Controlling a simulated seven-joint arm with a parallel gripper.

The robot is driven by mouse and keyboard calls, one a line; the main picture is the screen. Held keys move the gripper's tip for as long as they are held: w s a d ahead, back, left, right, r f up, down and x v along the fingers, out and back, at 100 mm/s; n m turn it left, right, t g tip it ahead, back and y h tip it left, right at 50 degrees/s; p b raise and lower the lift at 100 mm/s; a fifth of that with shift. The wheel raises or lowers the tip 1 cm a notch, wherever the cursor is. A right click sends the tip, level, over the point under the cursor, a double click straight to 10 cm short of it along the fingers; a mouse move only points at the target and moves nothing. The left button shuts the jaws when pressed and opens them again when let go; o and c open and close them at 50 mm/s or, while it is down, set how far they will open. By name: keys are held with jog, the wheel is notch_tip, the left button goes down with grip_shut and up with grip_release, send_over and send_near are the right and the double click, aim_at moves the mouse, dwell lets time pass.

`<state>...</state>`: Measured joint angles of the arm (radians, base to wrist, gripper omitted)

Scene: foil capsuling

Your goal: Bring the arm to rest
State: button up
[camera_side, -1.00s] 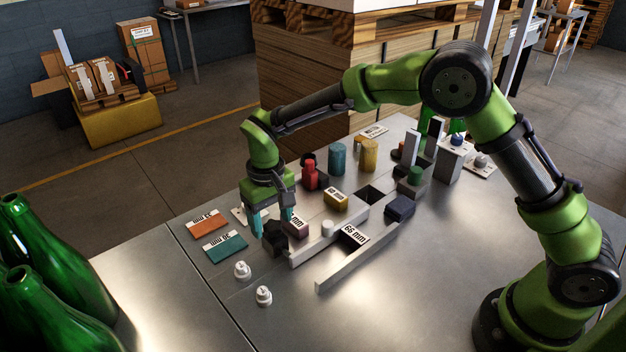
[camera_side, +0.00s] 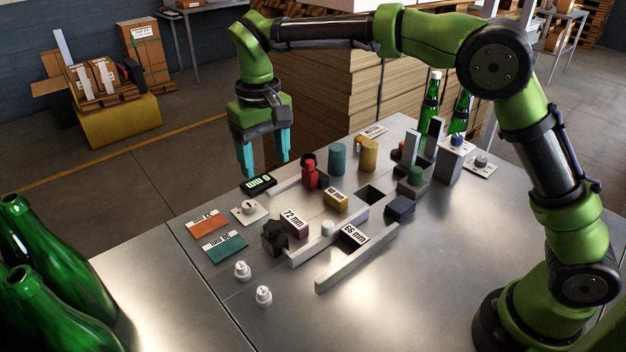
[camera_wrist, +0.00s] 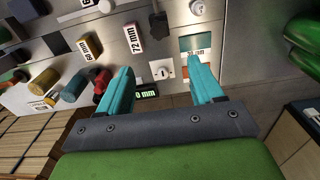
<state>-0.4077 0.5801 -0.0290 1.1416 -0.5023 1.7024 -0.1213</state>
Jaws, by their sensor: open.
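My gripper (camera_side: 264,166) has teal fingers, spread apart with nothing between them. It hangs in the air above the far left part of the metal table (camera_side: 400,275), pointing down. In the wrist view my gripper (camera_wrist: 165,85) frames a white plate with a round knob (camera_wrist: 161,70) and a dark display reading "0 mm" (camera_wrist: 145,91). In the side view the display (camera_side: 258,184) and the knob plate (camera_side: 249,210) lie on the table below the fingers, clear of them.
Blocks marked "72 mm" (camera_side: 295,222) and "66 mm" (camera_side: 354,236) sit by light rails. A red piece (camera_side: 310,175), a teal cylinder (camera_side: 337,158) and a yellow cylinder (camera_side: 369,154) stand behind. Green bottles (camera_side: 50,290) are at left. The table's front right is bare.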

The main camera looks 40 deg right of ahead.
jog(key=shift+r, duration=0.9)
jog(key=s+d+m+t+y, duration=0.1)
jog(key=s+d+m+t, duration=0.1)
jog(key=s+d, duration=0.6)
jog(key=s+d+r+m+t+y, duration=0.1)
jog(key=s+d+t, duration=0.4)
jog(key=s, duration=1)
jog(key=d, duration=0.3)
jog(key=shift+r+m, duration=0.3)
jog(key=shift+m, duration=0.1)
